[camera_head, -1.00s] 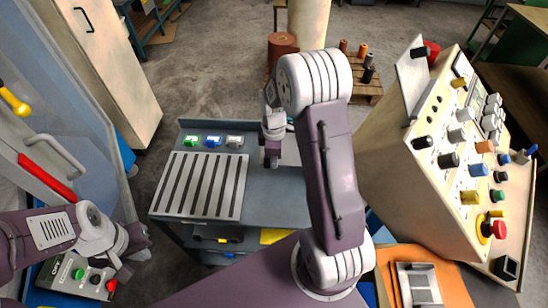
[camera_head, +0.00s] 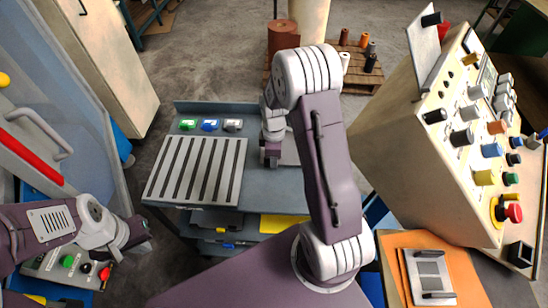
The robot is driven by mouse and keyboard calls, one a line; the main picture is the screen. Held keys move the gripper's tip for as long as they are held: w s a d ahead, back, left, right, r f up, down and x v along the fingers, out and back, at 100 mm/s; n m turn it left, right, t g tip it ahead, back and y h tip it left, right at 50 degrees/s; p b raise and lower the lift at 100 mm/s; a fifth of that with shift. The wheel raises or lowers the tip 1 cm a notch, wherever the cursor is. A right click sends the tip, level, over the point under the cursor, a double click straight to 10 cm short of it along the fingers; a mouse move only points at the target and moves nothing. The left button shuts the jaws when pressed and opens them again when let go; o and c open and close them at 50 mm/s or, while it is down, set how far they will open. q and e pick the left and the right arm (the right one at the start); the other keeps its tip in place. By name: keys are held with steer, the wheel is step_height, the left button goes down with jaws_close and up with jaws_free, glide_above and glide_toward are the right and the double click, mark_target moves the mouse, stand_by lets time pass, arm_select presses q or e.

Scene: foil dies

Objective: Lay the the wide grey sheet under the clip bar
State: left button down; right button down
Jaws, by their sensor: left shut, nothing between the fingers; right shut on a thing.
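My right gripper (camera_head: 271,161) is shut at the cart's top, its fingers pointing down. A flat pale grey piece (camera_head: 290,153) shows beside it and seems to be held; my arm hides most of it, so I cannot tell its full shape. My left gripper (camera_head: 143,232) is shut and empty at the lower left. A grey slotted plate (camera_head: 240,172) lies on the left of the cart top. At the lower right, a metal plate (camera_head: 416,293) with a dark panel and black bars lies on an orange board (camera_head: 467,285). I cannot tell which part is the clip bar.
The blue-grey cart (camera_head: 262,190) carries green, blue and grey small blocks (camera_head: 209,125) along its back. A beige control console (camera_head: 395,150) stands to the right. A button box (camera_head: 70,262) is at the lower left. A pallet with spools (camera_head: 362,65) stands behind.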

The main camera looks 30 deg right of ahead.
steer(key=shift+f+b, duration=0.35)
steer(key=shift+f, duration=0.25)
stand_by(0.3)
steer(key=c, duration=1.4)
jaws_free()
steer(key=shift+o, duration=0.2)
steer(key=shift+r, duration=0.1)
step_height(320, 180, up, 9)
